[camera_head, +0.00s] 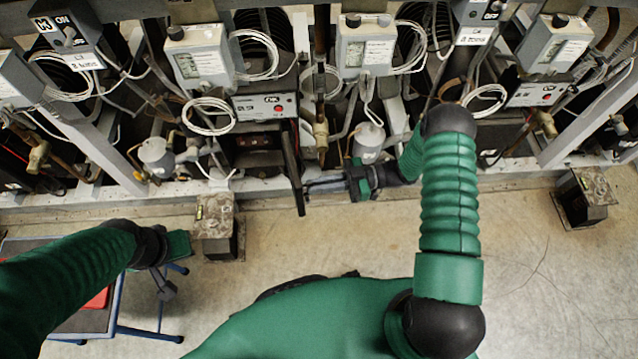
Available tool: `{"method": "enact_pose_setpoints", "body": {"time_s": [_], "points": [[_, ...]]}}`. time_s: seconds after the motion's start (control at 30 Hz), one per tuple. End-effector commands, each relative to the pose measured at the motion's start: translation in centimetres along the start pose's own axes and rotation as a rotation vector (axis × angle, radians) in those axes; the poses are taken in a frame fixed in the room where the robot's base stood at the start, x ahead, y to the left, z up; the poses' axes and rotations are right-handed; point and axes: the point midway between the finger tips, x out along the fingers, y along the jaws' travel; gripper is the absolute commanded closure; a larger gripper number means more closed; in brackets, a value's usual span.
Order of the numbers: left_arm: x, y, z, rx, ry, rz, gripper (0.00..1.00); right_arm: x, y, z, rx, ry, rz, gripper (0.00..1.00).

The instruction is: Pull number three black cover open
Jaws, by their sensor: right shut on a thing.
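The black cover (293,168) is a thin dark panel seen almost edge-on, jutting from the rack toward me. It stands swung out at the right side of a dark compartment (258,150), whose inside shows below a grey control box (265,105) with a red button. My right gripper (308,187) comes from the right and is shut on the cover near its lower, near end. The fingertips partly merge with the cover's dark edge. My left gripper (178,248) hangs over the floor at the lower left, away from the rack; its fingers are not clear.
Grey gauge boxes (366,45) with coiled white tubes hang along the rack. A pale bottom rail (110,192) runs along its front. Stone-like blocks on feet (215,222) stand on the floor (540,260). A blue-framed stand (145,332) is at the lower left.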

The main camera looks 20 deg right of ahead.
Motion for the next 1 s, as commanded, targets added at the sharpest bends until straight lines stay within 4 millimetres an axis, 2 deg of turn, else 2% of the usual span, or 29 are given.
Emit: {"method": "enact_pose_setpoints", "body": {"time_s": [0.03, 0.17, 0.2, 0.33, 0.37, 0.77, 0.87, 1.0], "points": [[0.0, 0.0, 0.0, 0.000, 0.000, 0.000, 1.00, 0.1, 0.7, -0.2, -0.011, 0.000, 0.014, 1.00], [0.0, 0.0, 0.0, 0.000, 0.000, 0.000, 1.00, 0.0, 0.7, -0.2, -0.012, 0.001, 0.014, 1.00], [0.0, 0.0, 0.0, 0.000, 0.000, 0.000, 1.00, 0.0, 0.7, -0.2, -0.012, 0.002, 0.014, 0.89], [0.0, 0.0, 0.0, 0.000, 0.000, 0.000, 1.00, 0.0, 0.6, -0.2, -0.010, 0.003, 0.012, 0.72], [0.0, 0.0, 0.0, 0.000, 0.000, 0.000, 1.00, -0.1, 0.6, -0.2, -0.010, 0.003, 0.012, 0.71], [-0.1, 0.0, 0.0, 0.000, 0.000, 0.000, 1.00, -0.3, 0.4, -0.1, -0.005, 0.002, 0.010, 0.71], [-0.5, 0.0, -0.1, 0.000, 0.000, 0.000, 1.00, -1.5, 0.4, -0.3, -0.006, 0.003, 0.011, 0.71], [-1.4, 0.0, -0.3, 0.000, 0.000, 0.000, 1.00, -5.0, 0.4, -0.3, -0.005, 0.001, 0.012, 0.71]]}}
